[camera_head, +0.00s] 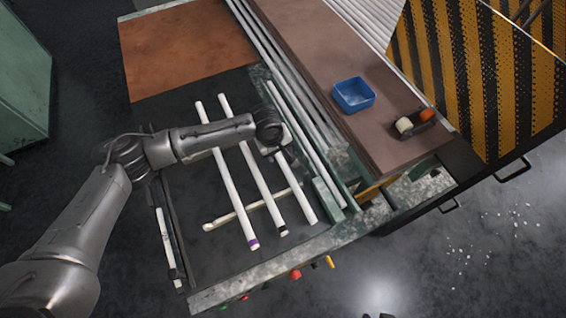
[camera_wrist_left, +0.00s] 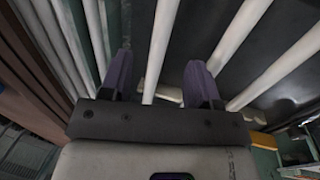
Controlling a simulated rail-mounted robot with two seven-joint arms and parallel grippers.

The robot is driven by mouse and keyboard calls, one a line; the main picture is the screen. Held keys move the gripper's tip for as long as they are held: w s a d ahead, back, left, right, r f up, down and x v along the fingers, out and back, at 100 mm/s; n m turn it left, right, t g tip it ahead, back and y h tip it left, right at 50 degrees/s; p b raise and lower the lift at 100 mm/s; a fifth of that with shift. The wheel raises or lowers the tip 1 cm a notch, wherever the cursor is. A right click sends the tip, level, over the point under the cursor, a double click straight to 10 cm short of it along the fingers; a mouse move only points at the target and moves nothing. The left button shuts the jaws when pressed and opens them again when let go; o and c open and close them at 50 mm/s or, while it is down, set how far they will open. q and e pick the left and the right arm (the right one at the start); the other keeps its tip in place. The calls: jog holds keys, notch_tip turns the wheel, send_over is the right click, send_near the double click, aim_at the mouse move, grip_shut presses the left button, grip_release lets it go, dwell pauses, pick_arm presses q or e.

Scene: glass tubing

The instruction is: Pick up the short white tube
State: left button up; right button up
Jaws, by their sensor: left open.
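The short white tube (camera_head: 297,192) lies on the dark mat, right of two longer white tubes. Its upper end is hidden under my left gripper (camera_head: 274,150) in the head view. In the left wrist view, my left gripper (camera_wrist_left: 160,85) is open, with its two purple fingers apart. A white tube (camera_wrist_left: 160,45), which looks like the short one, runs through the gap between the fingers. I cannot tell whether the fingers touch it or how high they are above it. My right gripper is in neither view.
Longer white tubes (camera_head: 238,198) (camera_head: 262,185) lie to the left, across a pale crossbar (camera_head: 220,221). Metal rails (camera_head: 303,135) run along the right. A blue bin (camera_head: 353,95) stands on the brown board beyond. The lower mat has free room.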

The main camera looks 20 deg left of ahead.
aim_at(282, 162)
pick_arm(q)
jog(key=shift+w+d+f, duration=0.15)
jog(key=shift+f, duration=1.25)
jog(key=shift+w+d+f, duration=0.1)
jog(key=shift+w+f, duration=0.1)
jog(key=shift+f, duration=1.2)
jog(key=shift+w+d+f, duration=0.15)
jog(key=shift+f, duration=1.25)
jog(key=c, duration=1)
jog(key=shift+r, duration=0.1)
